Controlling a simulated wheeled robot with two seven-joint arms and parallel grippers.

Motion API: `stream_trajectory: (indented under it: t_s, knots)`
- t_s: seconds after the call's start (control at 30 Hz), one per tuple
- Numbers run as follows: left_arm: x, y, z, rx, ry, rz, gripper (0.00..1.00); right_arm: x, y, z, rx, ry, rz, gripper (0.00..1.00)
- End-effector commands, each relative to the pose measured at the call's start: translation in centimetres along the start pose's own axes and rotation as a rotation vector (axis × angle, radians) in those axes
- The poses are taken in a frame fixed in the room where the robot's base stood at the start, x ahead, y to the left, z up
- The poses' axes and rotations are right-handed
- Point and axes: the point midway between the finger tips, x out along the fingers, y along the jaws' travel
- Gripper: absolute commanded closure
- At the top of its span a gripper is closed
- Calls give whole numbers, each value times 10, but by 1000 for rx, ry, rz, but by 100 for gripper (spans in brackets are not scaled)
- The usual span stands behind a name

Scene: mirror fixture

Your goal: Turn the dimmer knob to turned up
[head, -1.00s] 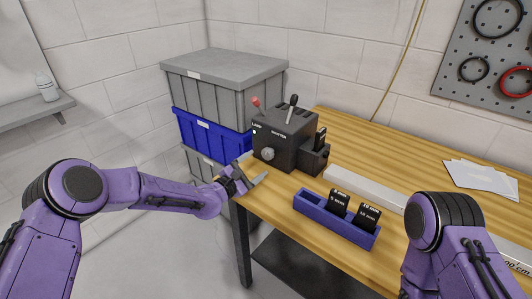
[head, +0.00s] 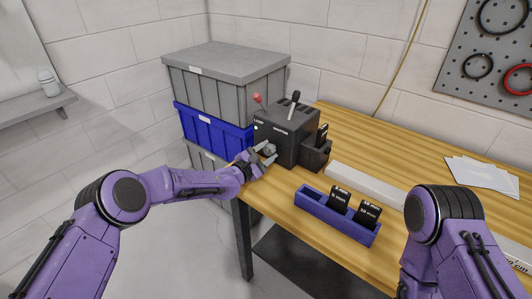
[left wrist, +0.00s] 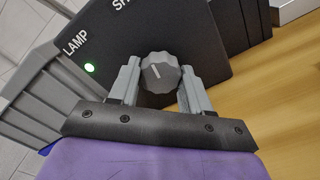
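The dimmer knob (left wrist: 162,74) is a grey ribbed dial with a white pointer line, on the front of a dark box (head: 288,132). My left gripper (head: 266,151) is at the box's front. In the left wrist view my left gripper (left wrist: 160,80) has one finger on each side of the knob, with its fingers apart. I cannot tell whether they touch the knob. My right gripper is out of view; only my right arm shows.
A red-tipped lever (head: 257,99) and a black-tipped lever (head: 295,97) stand on the box. A blue tray (head: 321,222) with black labelled blocks sits on the wooden table (head: 390,150). Grey and blue crates (head: 213,132) are stacked to the left. Papers lie at the right.

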Motion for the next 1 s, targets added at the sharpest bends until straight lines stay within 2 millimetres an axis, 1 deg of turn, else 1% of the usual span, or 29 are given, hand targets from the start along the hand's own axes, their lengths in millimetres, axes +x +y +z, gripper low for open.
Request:
stream_trajectory:
  t_s: [0.13,0.27,0.6,0.8,1.0]
  knots:
    - [0,-1,0,12,-1,0,83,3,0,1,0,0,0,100]
    - [0,-2,-1,51,-1,-1,82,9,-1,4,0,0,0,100]
    - [0,-3,-2,282,-2,0,82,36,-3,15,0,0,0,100]
    - [0,-3,-1,426,-2,0,82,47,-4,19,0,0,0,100]
    - [0,-2,0,535,-2,-2,82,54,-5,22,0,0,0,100]
